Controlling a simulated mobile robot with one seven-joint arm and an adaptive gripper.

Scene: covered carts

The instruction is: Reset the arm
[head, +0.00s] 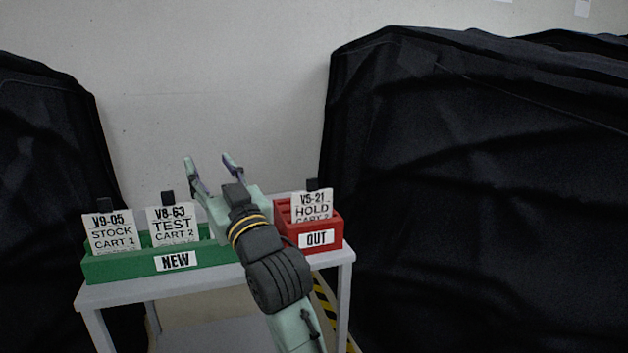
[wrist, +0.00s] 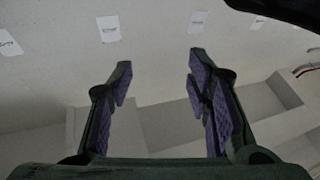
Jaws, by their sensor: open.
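My gripper (head: 214,166) is open and empty, raised above the small grey table in the head view, with its fingers pointing up and away toward the wall. In the wrist view my gripper (wrist: 158,88) shows both fingers spread apart with purple pads and nothing between them. My arm crosses in front of the table and hides part of the gap between the green and red bins.
The grey table (head: 213,280) holds a green NEW bin (head: 130,268) with cards V9-05 (head: 109,234) and V8-63 (head: 173,226), and a red OUT bin (head: 335,236) with card V5-21 (head: 312,205). Black covered carts stand left (head: 40,190) and right (head: 480,190).

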